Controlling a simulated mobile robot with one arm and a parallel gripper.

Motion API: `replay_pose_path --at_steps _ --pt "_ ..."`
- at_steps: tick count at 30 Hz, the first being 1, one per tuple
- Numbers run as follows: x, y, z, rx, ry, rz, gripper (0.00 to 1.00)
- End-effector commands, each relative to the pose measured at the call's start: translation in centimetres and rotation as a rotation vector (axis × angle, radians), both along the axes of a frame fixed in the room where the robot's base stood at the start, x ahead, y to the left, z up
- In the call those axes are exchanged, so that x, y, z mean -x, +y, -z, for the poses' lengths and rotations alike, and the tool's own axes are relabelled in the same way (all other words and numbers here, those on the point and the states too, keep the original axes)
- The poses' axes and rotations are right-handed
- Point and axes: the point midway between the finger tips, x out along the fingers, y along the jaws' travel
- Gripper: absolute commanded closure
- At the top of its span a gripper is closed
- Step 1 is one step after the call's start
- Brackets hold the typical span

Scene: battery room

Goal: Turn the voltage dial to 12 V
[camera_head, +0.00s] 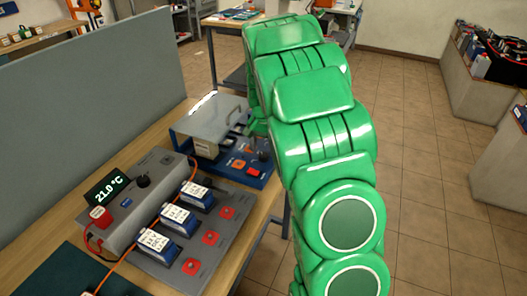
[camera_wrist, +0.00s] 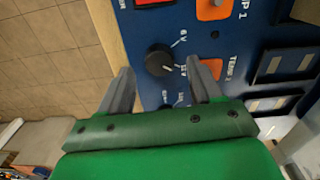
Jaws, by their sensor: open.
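The black round voltage dial (camera_wrist: 158,60) sits on a blue panel (camera_wrist: 232,47) in the wrist view. White labels "6 V" and "12 V" stand to its right. A pale pointer line on the dial seems to point right, toward the "12 V" label. My gripper (camera_wrist: 159,68) is open, with one grey finger on each side of the dial's lower part. I cannot tell whether either finger touches it. In the head view my green arm hides the dial and most of the gripper; the blue panel (camera_head: 252,181) shows left of the arm.
In the head view, a grey unit with a 21.0 °C display (camera_head: 107,189) and several small batteries (camera_head: 177,218) stand on the bench to the left. Tiled floor is open at right.

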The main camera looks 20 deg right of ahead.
Motion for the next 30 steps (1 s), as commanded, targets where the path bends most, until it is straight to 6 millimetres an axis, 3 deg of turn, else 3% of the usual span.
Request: replay_pose_path --at_steps 6,12,22,30 --pt "0.0 0.0 -3.4 0.001 -0.002 0.001 0.35" --pt "0.1 0.0 -5.2 -0.001 0.001 0.001 0.35" --pt "0.1 0.0 -5.3 -0.001 0.002 0.008 0.35" --pt "0.1 0.0 -5.2 -0.001 0.002 0.108 0.35"
